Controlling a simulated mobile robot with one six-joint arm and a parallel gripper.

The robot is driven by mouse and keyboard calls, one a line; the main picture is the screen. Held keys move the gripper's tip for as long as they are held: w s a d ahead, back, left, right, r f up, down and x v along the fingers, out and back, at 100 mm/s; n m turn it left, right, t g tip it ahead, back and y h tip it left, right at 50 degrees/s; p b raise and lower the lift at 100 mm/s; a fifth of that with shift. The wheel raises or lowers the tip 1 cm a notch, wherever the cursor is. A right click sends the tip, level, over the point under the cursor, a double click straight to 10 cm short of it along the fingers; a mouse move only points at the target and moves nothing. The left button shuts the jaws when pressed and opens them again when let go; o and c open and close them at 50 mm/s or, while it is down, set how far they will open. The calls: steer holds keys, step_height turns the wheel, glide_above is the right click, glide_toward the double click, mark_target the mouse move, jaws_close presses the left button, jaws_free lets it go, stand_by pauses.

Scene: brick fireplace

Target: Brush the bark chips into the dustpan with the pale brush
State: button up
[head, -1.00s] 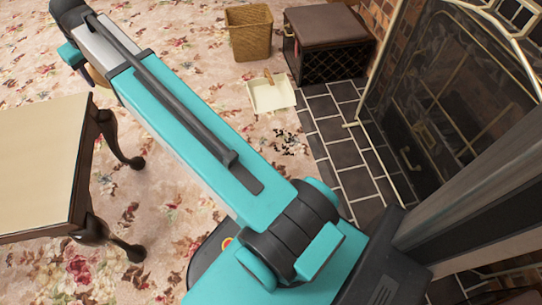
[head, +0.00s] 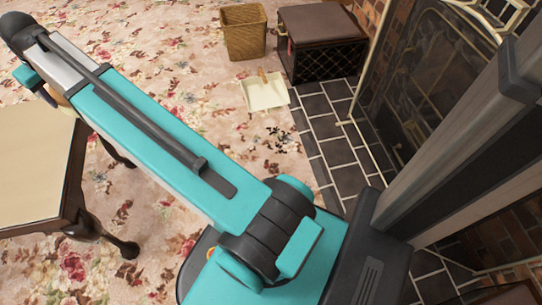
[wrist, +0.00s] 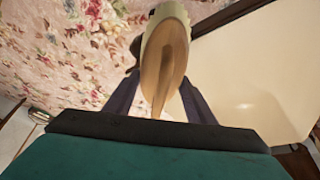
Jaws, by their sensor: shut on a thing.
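The pale brush (wrist: 168,48), with a tan wooden handle, is held in my gripper (wrist: 158,92) in the wrist view. The dark fingers are shut around the handle. In the head view only a tan bit of the brush (head: 54,97) shows beside the arm's far end at upper left, close to the table; the fingers are hidden there. The cream dustpan (head: 258,97), with a wooden handle, lies on the carpet beside the dark hearth tiles. The bark chips (head: 277,143) are a loose dark scatter on the carpet just nearer than the dustpan, well away from my gripper.
A cream-topped table (head: 35,165) with dark curved legs stands at left, under the arm's end. A wicker basket (head: 243,35) and dark brown chest (head: 322,40) stand behind the dustpan. A fireplace screen (head: 430,85) stands at right. Open carpet (head: 150,190) lies between.

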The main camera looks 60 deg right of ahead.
steer(key=shift+d, duration=0.1)
steer(key=s+d+f+m+g+h, duration=0.2)
steer(key=s+d+f+m, duration=0.6)
steer(key=d+f, duration=0.55)
steer(key=s+d+f+m+g+h, duration=0.15)
steer(key=s+d+f+m, duration=0.35)
steer(key=s+d+f, duration=0.8)
steer(key=s+d+f+m+g, duration=0.1)
steer(key=s+d+f+m, duration=0.35)
steer(key=s, duration=0.35)
steer(key=s+d+f+m+g, duration=0.1)
steer(key=s+d+f+m, duration=0.2)
steer(key=s+d+f, duration=0.35)
steer(key=s+f+m+g, duration=0.1)
steer(key=s+f+m, duration=0.2)
steer(key=s, duration=0.6)
steer(key=s+a+f+m+g+p, duration=0.1)
steer(key=s+f+m, duration=0.2)
steer(key=s, duration=0.6)
steer(key=shift+s+a+f+y, duration=0.25)
steer(key=shift+f+y, duration=0.2)
steer(key=shift+f, duration=0.4)
steer(key=shift+f, duration=0.15)
